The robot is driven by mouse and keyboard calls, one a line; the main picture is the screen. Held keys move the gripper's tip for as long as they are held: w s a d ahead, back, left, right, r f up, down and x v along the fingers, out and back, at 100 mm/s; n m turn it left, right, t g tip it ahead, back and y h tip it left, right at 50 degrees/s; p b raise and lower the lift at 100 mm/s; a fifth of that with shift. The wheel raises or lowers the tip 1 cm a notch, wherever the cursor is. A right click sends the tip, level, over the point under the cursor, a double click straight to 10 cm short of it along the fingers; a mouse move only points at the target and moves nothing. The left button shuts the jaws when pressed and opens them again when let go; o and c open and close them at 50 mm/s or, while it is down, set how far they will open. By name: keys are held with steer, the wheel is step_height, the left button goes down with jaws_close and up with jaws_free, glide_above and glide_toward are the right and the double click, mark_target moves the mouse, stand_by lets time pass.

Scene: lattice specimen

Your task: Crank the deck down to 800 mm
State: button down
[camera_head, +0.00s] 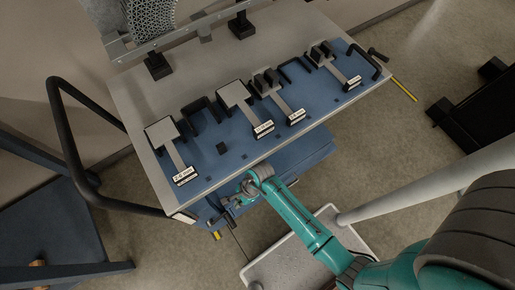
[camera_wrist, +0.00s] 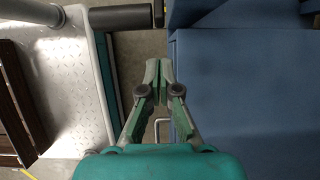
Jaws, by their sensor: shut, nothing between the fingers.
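The deck (camera_head: 128,92) is a grey tabletop with a blue mat, seen from above in the head view. My gripper (camera_head: 222,208) is low beside the deck's near left corner, below the top's edge. In the wrist view my gripper (camera_wrist: 159,68) is shut and empty, its two fingers together. A black cylindrical grip (camera_wrist: 120,18) lies just ahead of the fingertips, to their left; I cannot tell whether they touch. It looks like a crank handle, but its arm is hidden. No height reading is legible.
A blue panel (camera_wrist: 245,100) stands close to the right of my gripper. A black tubular push handle (camera_head: 70,140) sticks out from the deck's left end. Labelled fixtures (camera_head: 240,97) stand on the mat. A blue bench (camera_head: 60,225) is at the left.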

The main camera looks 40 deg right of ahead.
steer(key=d+f+y, duration=0.4)
steer(key=d+y, duration=0.5)
steer(key=y, duration=0.1)
steer(key=a, duration=1.1)
steer(key=shift+w+a+r, duration=0.15)
steer(key=shift+w+r, duration=0.15)
stand_by(0.9)
stand_by(0.4)
